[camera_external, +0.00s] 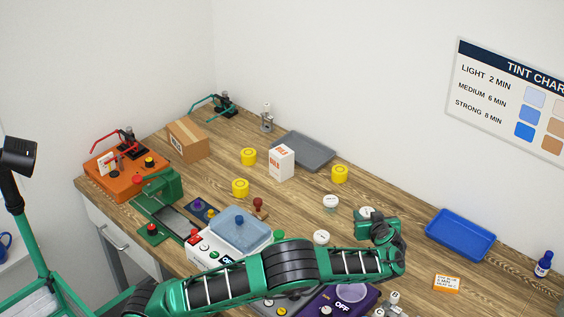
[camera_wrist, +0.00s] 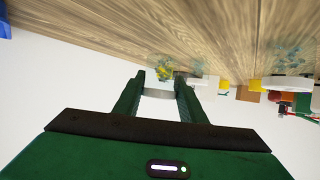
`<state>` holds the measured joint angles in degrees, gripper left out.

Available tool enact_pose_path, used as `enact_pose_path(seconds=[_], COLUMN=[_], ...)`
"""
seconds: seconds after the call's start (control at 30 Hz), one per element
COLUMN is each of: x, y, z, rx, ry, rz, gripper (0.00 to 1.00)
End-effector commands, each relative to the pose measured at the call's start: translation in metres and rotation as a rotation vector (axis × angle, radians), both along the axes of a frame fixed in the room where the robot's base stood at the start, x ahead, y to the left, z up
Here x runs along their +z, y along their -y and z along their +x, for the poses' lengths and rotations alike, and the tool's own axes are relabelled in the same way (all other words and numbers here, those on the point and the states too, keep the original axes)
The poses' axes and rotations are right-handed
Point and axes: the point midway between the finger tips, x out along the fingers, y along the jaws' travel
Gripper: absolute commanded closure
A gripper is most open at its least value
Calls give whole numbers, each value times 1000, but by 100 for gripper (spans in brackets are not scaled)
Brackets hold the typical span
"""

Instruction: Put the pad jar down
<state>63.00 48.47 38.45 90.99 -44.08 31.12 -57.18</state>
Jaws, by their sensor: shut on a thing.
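The pad jar has a pale lid (camera_external: 367,211) and sits at my gripper (camera_external: 372,219), over the right-middle part of the wooden table (camera_external: 410,262). In the wrist view my gripper (camera_wrist: 160,88) is shut on the jar, its dark green fingers on either side of the pale lid (camera_wrist: 158,94). The jar's clear body with yellow-green contents (camera_wrist: 165,73) shows past the fingertips, toward the tabletop. The jar looks upright. I cannot tell whether its base touches the table.
Two similar white-lidded jars (camera_external: 331,201) (camera_external: 321,237) stand left of my gripper. A blue tray (camera_external: 460,235) lies to the right, an orange-white card (camera_external: 447,284) in front of it. Bare wood shows between the gripper and the tray. A purple device (camera_external: 345,304) stands in front.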

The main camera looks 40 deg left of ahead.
Motion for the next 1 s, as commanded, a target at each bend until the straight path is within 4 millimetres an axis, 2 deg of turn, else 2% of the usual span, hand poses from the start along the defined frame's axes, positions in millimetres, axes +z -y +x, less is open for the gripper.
enact_pose_path(seconds=[0.2, 0.57, 0.6, 0.67, 1.0], x=[-29, -34, -34, -34, -32], y=[-1, -1, -1, -1, -1], z=[0, 0, 0, 0, 0], rx=[0, 1, 1, 1, 0], ry=[-1, 0, 0, 0, 1], rz=[2, 0, 0, 0, -1], gripper=[85, 85, 58, 44, 44])
